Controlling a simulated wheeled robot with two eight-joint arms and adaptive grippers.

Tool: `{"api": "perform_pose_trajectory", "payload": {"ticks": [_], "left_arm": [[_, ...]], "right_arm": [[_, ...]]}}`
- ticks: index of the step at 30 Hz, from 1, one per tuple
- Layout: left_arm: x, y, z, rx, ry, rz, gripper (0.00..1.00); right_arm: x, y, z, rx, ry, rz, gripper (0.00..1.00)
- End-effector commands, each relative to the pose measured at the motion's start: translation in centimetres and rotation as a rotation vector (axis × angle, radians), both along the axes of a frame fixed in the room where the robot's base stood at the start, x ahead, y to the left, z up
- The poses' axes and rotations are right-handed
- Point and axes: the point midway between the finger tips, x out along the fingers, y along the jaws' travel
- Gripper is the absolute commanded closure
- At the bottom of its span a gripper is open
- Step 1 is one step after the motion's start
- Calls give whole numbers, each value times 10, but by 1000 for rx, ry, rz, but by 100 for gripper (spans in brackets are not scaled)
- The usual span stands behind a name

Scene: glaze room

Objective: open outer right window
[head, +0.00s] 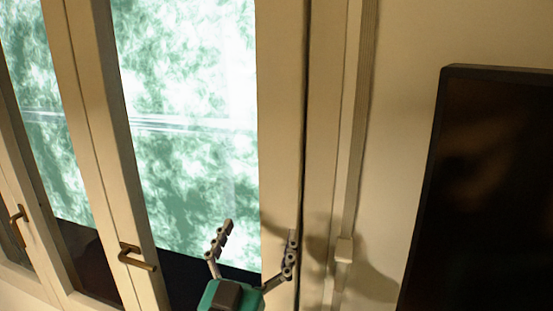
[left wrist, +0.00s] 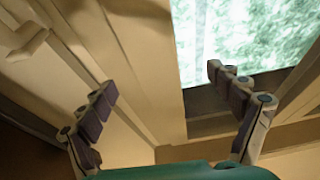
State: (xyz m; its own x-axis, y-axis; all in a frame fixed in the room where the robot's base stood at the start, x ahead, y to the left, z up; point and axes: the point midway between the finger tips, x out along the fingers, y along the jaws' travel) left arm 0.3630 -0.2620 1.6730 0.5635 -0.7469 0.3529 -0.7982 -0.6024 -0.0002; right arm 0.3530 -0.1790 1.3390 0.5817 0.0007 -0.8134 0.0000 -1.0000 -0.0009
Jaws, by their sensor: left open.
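The rightmost window (head: 190,110) has a pale frame and bright green-and-white glass, and it looks shut or nearly so. Its brass-coloured handle (head: 137,258) sits low on its left upright, with the grip pointing right. My left gripper (head: 260,233) is open and empty at the lower right of this window. One finger is in front of the glass, the other in front of the right upright (head: 280,130). The left wrist view shows both spread fingers (left wrist: 165,88) with frame and glass (left wrist: 245,40) beyond them; contact cannot be told. My right gripper is not in view.
Another window (head: 45,110) with its own handle (head: 18,215) is at the left. Right of the frame, a vertical strip with a small pale fitting (head: 344,248) runs down the wall. A dark panel (head: 485,190) stands at the far right.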

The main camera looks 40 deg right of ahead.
Motion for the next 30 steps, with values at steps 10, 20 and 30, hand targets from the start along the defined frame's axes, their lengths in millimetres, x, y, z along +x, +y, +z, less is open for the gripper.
{"api": "perform_pose_trajectory", "payload": {"ticks": [10, 20, 30], "left_arm": [[10, -35, 27, -26, -20, -22, 9], [32, -64, 42, -26, -19, -22, 9], [33, -66, 42, -24, -19, -21, 19]], "right_arm": [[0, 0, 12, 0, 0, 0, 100], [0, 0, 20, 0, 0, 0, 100], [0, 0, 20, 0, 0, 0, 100]]}}
